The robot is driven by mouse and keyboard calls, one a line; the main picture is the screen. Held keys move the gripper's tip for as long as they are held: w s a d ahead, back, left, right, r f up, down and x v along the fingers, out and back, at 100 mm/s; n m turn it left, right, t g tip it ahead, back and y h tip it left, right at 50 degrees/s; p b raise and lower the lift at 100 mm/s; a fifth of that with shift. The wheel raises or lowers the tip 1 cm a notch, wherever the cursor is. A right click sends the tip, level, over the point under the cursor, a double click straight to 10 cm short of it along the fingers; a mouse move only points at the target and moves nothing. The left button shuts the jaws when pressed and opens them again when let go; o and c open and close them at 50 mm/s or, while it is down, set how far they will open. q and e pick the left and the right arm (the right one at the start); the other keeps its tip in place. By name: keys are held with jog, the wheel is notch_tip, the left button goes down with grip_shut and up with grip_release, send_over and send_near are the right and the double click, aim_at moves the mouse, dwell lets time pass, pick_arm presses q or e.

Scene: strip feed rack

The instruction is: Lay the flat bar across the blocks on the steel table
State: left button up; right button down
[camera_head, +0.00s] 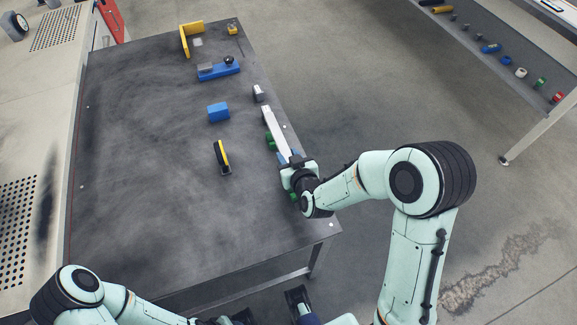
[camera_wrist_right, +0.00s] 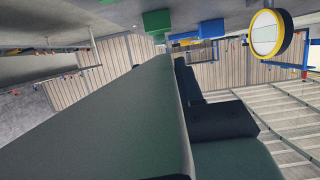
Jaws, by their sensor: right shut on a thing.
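The pale flat bar (camera_head: 273,130) is held by one end in my right gripper (camera_head: 291,163), which is shut on it. The bar reaches along the right side of the steel table (camera_head: 150,200), its far end close to a small grey block (camera_head: 258,92). A green block (camera_head: 269,141) shows beside the bar and another green block (camera_head: 295,197) by the wrist. I cannot tell whether the bar touches any block. In the right wrist view a large dark surface fills the foreground; a green block (camera_wrist_right: 157,21) shows beyond. My left arm is at the lower left; its gripper is unclear.
A blue block (camera_head: 218,112), a black-and-yellow tool (camera_head: 222,157), a blue fixture (camera_head: 218,71) and a yellow bracket (camera_head: 187,39) stand on the table. A shelf with small parts (camera_head: 500,55) is at upper right. The table's left half is clear.

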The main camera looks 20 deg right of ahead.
notch_tip(320, 180, down, 4)
jog(key=shift+f+b, duration=0.1)
jog(key=shift+b, duration=0.3)
pick_arm(q)
jog(key=shift+w+f, duration=0.15)
jog(key=shift+f, duration=0.15)
pick_arm(e)
jog(key=c, duration=1.1)
grip_release()
jog(key=shift+f, duration=0.1)
jog(key=shift+c, duration=0.2)
pick_arm(q)
jog(key=shift+f, duration=0.1)
pick_arm(e)
jog(key=o, duration=0.4)
jog(key=shift+r, duration=0.25)
